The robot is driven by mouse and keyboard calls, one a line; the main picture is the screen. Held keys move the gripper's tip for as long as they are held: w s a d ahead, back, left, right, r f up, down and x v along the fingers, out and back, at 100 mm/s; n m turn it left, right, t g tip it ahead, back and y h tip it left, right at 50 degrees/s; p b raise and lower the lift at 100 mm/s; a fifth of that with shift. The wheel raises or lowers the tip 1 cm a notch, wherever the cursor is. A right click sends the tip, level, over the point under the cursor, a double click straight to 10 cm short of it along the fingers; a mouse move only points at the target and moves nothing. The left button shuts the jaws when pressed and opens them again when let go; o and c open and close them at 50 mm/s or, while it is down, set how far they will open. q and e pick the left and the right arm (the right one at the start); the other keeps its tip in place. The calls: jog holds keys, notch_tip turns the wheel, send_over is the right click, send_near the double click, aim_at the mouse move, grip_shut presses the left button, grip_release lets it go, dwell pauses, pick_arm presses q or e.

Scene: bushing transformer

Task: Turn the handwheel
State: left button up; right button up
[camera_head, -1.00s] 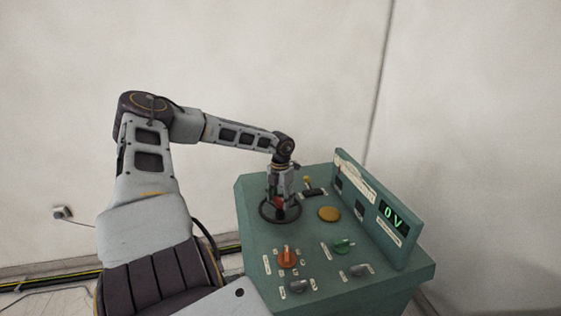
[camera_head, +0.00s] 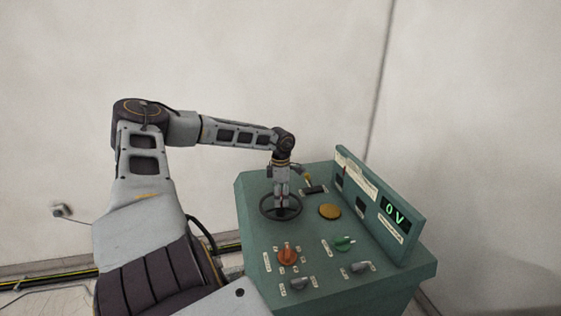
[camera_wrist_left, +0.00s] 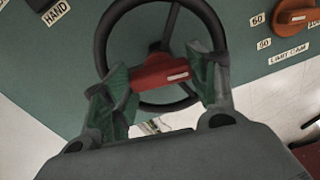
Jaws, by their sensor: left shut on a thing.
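The black handwheel (camera_head: 264,211) lies on the left part of the green console's top. In the left wrist view the ring of the handwheel (camera_wrist_left: 101,42) and a dark spoke show, with a red block (camera_wrist_left: 160,74) across it. My left gripper (camera_head: 282,204) comes down onto the handwheel from above. In the left wrist view the two fingers of my left gripper (camera_wrist_left: 160,76) stand on either side of the red block, shut on the handwheel there. Exact finger contact is hard to make out. My right gripper is in neither view.
The green console (camera_head: 257,246) also carries an orange knob (camera_head: 287,256), a green knob (camera_head: 344,243), grey knobs, a yellow round button (camera_head: 330,211) and a small yellow-tipped lever. A raised panel's display (camera_head: 395,217) reads 0 V. A pale wall stands behind.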

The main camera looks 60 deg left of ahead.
aim_at(281, 196)
pick_arm(q)
jog(key=shift+r+m, duration=0.1)
jog(key=shift+m, duration=1.7)
jog(key=o, duration=1.4)
jog(key=shift+o, duration=0.2)
notch_tip(281, 196, up, 12)
